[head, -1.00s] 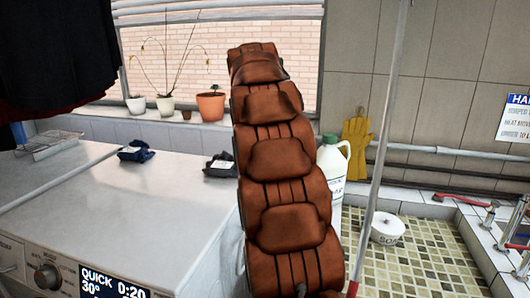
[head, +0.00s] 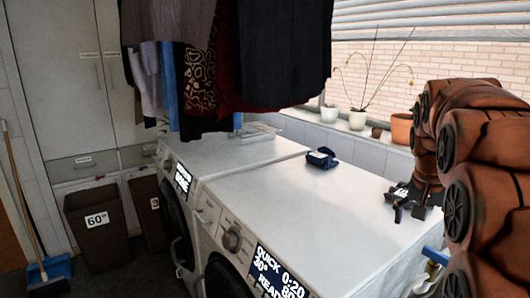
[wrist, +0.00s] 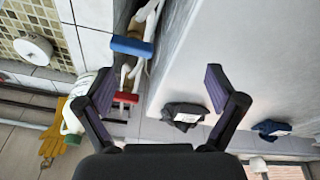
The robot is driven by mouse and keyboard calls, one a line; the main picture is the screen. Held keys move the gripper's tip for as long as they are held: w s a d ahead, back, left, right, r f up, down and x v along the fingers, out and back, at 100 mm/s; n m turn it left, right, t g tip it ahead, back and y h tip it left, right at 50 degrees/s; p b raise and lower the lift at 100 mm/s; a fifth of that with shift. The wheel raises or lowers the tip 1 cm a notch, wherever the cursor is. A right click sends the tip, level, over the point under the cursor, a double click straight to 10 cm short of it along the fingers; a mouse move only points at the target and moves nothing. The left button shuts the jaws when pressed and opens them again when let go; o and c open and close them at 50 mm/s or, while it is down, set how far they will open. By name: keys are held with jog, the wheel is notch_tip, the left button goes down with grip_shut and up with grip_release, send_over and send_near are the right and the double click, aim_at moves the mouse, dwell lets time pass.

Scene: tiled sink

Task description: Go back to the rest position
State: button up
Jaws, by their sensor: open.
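My gripper (wrist: 160,88) is open and empty in the wrist view, its two dark fingers spread wide. In the head view my gripper (head: 409,212) shows small and dark at the right, beside my brown padded arm, over the far right part of the near washing machine's top (head: 330,215). Nothing is between the fingers. The picture does not clearly show how high the gripper is above the machine top.
A dark folded item with a white label (wrist: 185,114) and a blue one (head: 322,158) lie on the machine top. Hanging clothes (head: 225,60) fill the upper middle. Potted plants (head: 357,119) line the sill. Blue-ended (wrist: 131,46) and red-ended (wrist: 125,97) tools lie near the gripper.

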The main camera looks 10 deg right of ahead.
jog(key=s+a+f+n+g+y+p, duration=0.1)
jog(key=s+a+f+n, duration=0.3)
jog(key=s+a, duration=0.7)
jog(key=s+a+f+n+g+y+p, duration=0.1)
jog(key=s+a+f+n+g, duration=0.1)
jog(key=s+a+f+n, duration=0.3)
jog(key=s+a+f, duration=0.4)
jog(key=s+a, duration=0.3)
jog(key=s, duration=0.3)
jog(key=shift+s+a+f, duration=0.15)
jog(key=shift+a+f, duration=0.05)
jog(key=shift+c, duration=0.4)
